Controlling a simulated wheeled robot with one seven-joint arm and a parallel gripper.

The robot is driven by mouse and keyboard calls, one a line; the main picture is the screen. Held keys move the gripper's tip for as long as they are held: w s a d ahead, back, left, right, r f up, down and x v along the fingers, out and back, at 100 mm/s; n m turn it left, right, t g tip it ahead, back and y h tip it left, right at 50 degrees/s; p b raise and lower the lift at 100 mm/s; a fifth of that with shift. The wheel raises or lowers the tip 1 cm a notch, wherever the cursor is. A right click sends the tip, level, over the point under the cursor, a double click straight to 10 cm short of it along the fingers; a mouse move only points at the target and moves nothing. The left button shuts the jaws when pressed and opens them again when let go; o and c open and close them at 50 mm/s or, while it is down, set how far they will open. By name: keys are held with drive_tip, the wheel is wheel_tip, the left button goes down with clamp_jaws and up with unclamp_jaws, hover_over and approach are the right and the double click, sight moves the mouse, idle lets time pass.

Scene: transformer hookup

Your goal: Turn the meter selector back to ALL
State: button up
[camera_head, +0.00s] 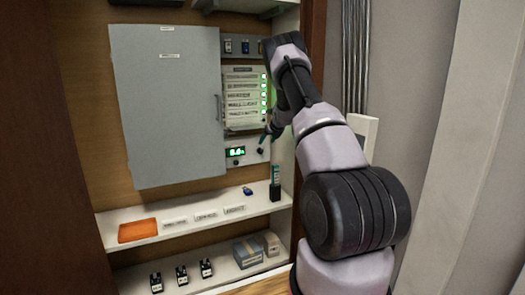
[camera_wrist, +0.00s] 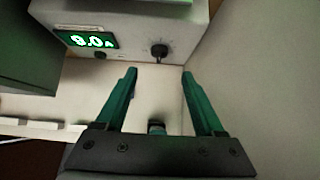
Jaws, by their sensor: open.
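The meter is a pale box with a lit green display (camera_head: 236,152), low on the right of the cabinet wall. In the wrist view its display (camera_wrist: 88,40) is at upper left and seems to read 0.0 or 8.0 with a small letter. The dark round selector knob (camera_wrist: 158,50) is right of the display. Its markings are too faint to read. My gripper (camera_wrist: 160,73) is open, its two green fingers pointing at the meter. The knob appears between and just beyond the fingertips, with no visible contact. In the head view my gripper (camera_head: 267,136) is partly hidden by my arm.
A grey panel door (camera_head: 170,105) is left of the meter. Above the meter is a labelled module with green lights (camera_head: 243,95). On the shelf below are an orange tray (camera_head: 138,230), labels, a small blue item (camera_head: 247,190) and a green-handled tool in a black holder (camera_head: 275,190).

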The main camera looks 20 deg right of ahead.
sight(261, 149)
drive_tip(key=x, duration=0.9)
drive_tip(key=shift+w, duration=0.15)
drive_tip(key=shift+f, duration=0.1)
clamp_jaws()
